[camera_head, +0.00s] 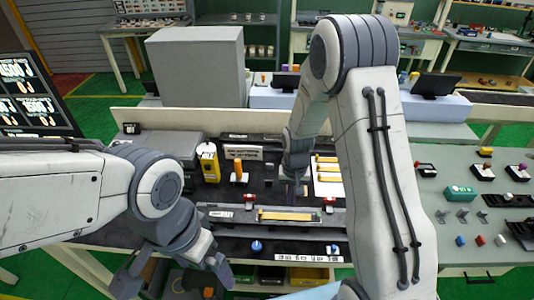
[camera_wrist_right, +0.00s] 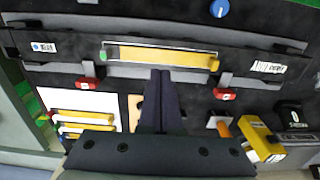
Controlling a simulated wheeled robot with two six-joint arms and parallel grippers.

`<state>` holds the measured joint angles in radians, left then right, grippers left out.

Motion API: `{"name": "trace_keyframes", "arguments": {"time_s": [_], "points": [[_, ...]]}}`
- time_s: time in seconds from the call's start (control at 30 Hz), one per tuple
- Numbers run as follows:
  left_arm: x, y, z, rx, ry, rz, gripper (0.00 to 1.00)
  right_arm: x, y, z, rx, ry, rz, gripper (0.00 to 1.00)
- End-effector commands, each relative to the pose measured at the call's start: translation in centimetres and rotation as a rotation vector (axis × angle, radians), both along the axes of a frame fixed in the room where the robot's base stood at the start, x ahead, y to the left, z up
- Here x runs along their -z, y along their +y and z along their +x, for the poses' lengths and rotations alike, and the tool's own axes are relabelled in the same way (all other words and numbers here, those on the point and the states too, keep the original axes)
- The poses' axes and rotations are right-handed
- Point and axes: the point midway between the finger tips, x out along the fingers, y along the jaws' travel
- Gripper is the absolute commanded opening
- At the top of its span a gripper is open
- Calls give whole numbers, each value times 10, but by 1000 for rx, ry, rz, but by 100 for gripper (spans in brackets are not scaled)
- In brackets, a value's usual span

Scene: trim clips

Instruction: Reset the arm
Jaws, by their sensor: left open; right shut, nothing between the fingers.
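My right arm reaches over the bench from the right in the head view. My right gripper (camera_head: 292,192) points down, shut and empty, over the dark mat; in the right wrist view its closed fingers (camera_wrist_right: 155,88) end just beside a yellow trim strip (camera_wrist_right: 165,57). I cannot tell whether they touch it. The strip (camera_head: 289,215) lies on a long grey fixture (camera_head: 225,214). Red clamps (camera_head: 330,201) stand near both ends of it. My left gripper (camera_head: 178,276) is open and empty at the bench's front edge, at the lower left.
Spare yellow strips (camera_head: 327,169) lie on a white sheet behind the fixture, at the right. A yellow device (camera_head: 208,162) and an orange-handled tool (camera_head: 238,170) stand at the left. A blue knob (camera_head: 257,247) is in front. A grey side table (camera_head: 460,215) holds small parts.

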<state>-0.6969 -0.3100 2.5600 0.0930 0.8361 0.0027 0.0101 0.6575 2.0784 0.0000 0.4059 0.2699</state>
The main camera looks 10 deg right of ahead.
Motion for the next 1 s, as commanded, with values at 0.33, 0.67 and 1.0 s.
{"name": "trace_keyframes", "arguments": {"time_s": [0.33, 0.67, 1.0], "points": [[21, 0, 0, 6, -1, 0, 100, -33, 51, -23, -167, -20, 9, 0], [65, 0, 0, 3, 0, 0, 100, -94, 137, -156, -658, -40, 52, 0], [81, 0, 0, 1, 0, 0, 100, -103, 141, -235, -911, -42, 83, 0]]}}
